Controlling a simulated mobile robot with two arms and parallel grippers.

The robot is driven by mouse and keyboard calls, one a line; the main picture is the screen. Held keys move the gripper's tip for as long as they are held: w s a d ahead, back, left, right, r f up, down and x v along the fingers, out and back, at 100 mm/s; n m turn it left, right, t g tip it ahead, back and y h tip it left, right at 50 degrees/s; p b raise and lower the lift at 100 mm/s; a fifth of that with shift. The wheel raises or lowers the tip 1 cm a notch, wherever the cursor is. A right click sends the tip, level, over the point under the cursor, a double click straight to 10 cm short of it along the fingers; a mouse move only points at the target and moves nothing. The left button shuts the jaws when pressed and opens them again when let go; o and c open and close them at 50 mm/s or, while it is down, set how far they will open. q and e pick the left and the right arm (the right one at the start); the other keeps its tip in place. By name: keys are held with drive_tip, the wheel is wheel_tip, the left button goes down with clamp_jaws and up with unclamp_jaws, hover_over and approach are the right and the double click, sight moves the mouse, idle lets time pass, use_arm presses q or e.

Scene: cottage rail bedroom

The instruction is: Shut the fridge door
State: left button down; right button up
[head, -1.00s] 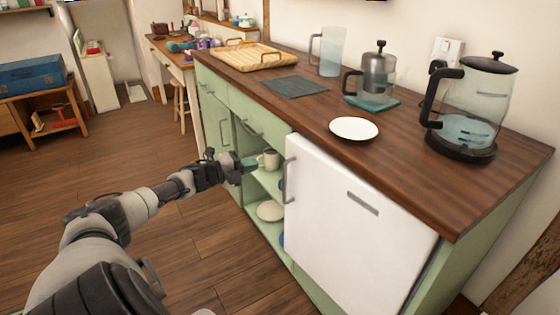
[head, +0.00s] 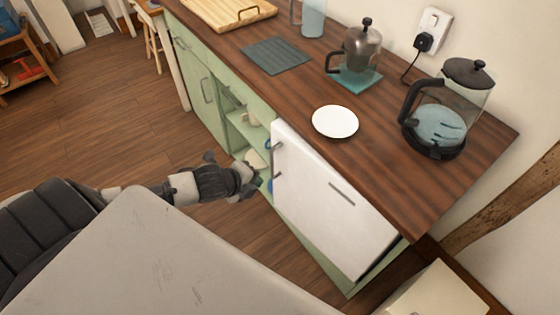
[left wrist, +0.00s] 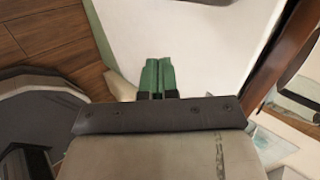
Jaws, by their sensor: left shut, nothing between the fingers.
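The white fridge door (head: 325,200) is set under the brown countertop, with a grey handle (head: 277,162) on its left side and a small grey plate near its upper right. It stands close to the cabinet front; a dark strip shows at its lower right, and I cannot tell if it is fully shut. My left gripper (head: 254,183) is shut and empty, just left of the door's handle edge, in front of the open shelves. In the left wrist view its green fingertips (left wrist: 158,72) are together before the white door surface (left wrist: 190,38); contact is unclear. My right gripper is out of view.
Green open shelves (head: 236,118) with dishes lie left of the door. The countertop (head: 300,85) carries a white plate (head: 335,122), a kettle (head: 440,120), a glass press (head: 362,48) and a slate mat (head: 276,55). Wooden floor (head: 100,120) is clear at left.

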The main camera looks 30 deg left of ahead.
sight(290, 161)
use_arm(q)
drive_tip(key=x, duration=0.4)
drive_tip(key=w+r+x, duration=0.1)
drive_tip(key=x, duration=0.3)
drive_tip(key=b+x, duration=0.1)
drive_tip(key=x, duration=0.3)
drive_tip(key=shift+w+d+r, duration=0.25)
drive_tip(key=shift+w+r, duration=0.05)
drive_tip(key=shift+r, duration=0.05)
drive_tip(key=shift+w+d, duration=0.1)
drive_tip(key=shift+w, duration=0.2)
drive_tip(key=w, duration=0.1)
drive_tip(key=w+b, duration=0.2)
drive_tip(key=w, duration=0.1)
drive_tip(key=shift+d+f, duration=0.15)
drive_tip(key=shift+d, duration=0.25)
drive_tip(key=shift+w, duration=0.2)
drive_tip(key=shift+r, duration=0.45)
